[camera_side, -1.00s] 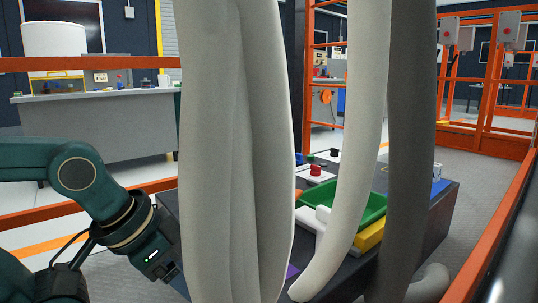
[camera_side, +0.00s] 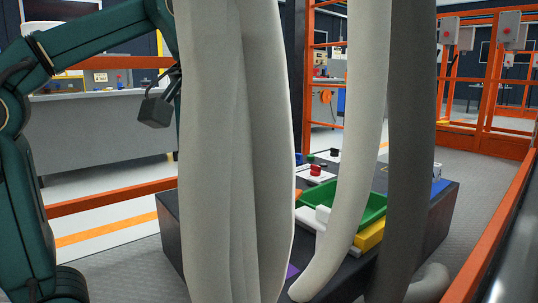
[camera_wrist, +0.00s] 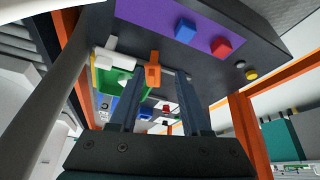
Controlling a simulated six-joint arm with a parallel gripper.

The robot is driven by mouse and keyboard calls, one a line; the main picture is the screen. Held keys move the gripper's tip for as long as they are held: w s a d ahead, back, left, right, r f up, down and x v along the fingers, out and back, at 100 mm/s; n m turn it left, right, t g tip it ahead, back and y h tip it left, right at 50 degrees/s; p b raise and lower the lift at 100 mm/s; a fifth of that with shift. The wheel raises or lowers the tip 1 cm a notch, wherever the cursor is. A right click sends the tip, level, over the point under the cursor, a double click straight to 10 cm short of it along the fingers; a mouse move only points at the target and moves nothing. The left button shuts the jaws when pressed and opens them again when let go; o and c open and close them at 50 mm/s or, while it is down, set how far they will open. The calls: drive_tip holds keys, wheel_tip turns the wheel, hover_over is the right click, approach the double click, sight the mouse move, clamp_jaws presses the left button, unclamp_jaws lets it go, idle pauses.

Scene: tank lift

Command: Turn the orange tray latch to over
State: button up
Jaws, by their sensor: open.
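The orange latch (camera_wrist: 153,70) shows in the wrist view, small and upright in the picture, near the edge of the dark bench. My gripper (camera_wrist: 158,80) is open. Its two dark fingers stand left and right of the latch in the picture, and I cannot tell how far the latch lies beyond them. The green tray (camera_wrist: 108,80) is partly hidden behind the left finger; it also shows in the side view (camera_side: 372,212). In the side view the latch does not show, and pale columns hide my gripper's fingers.
Thick pale columns (camera_side: 235,150) block much of the side view. A purple mat (camera_wrist: 150,14) holds a blue cube (camera_wrist: 185,30) and a red cube (camera_wrist: 221,46). A yellow block (camera_side: 369,236) and a white part (camera_side: 322,214) sit beside the tray. Orange rails (camera_wrist: 243,125) stand nearby.

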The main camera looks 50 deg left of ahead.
approach(282, 188)
drive_tip(key=shift+n+g, duration=0.4)
drive_tip(key=shift+w+x, duration=0.15)
drive_tip(key=shift+x, duration=2)
drive_tip(key=shift+w+x, duration=0.2)
drive_tip(key=shift+x, duration=1.95)
drive_tip(key=shift+r, duration=0.15)
clamp_jaws()
